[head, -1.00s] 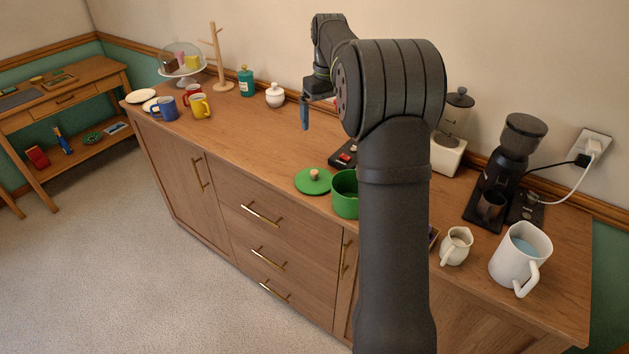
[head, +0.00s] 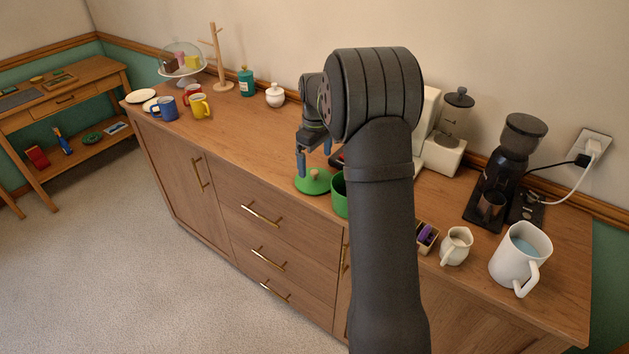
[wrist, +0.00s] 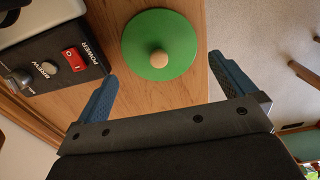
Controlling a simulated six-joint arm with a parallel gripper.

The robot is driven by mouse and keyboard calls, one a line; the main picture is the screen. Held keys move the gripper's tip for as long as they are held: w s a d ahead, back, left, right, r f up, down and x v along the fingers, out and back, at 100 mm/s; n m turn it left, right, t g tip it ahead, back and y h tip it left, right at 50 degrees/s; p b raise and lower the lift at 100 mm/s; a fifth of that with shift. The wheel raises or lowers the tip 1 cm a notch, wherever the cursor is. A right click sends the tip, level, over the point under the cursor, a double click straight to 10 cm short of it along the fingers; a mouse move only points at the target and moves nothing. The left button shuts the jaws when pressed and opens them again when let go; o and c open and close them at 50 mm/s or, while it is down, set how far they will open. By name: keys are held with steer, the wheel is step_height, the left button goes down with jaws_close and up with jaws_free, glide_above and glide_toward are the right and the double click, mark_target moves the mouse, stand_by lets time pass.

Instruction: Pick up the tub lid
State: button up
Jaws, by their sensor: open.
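The tub lid (head: 312,184) is a flat green disc with a pale wooden knob, lying on the wooden sideboard (head: 262,148) near its front edge. In the wrist view the lid (wrist: 146,32) lies beyond the fingertips, between their lines, with its knob facing me. My gripper (head: 315,160) is open and empty, with its blue fingers above the lid. In the wrist view the gripper (wrist: 164,72) also shows spread and apart from the lid. The green tub (head: 340,194) stands just right of the lid, partly hidden by my arm.
A black machine panel (wrist: 58,58) with a red power switch is left of the lid in the wrist view. A cream jug (head: 456,246) and white mug (head: 520,258) stand at the right. A lidded white pot (head: 275,95) stands at the back.

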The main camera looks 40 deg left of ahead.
mark_target(315, 172)
steer(key=shift+w+a+f, duration=0.1)
steer(key=shift+a+f, duration=0.05)
steer(key=shift+f, duration=1.35)
steer(key=shift+w+a+f, duration=0.1)
steer(key=shift+a+f, duration=0.05)
steer(key=shift+f, duration=1.35)
steer(key=shift+s+d+f, duration=0.1)
steer(key=shift+f, duration=0.05)
jaws_close()
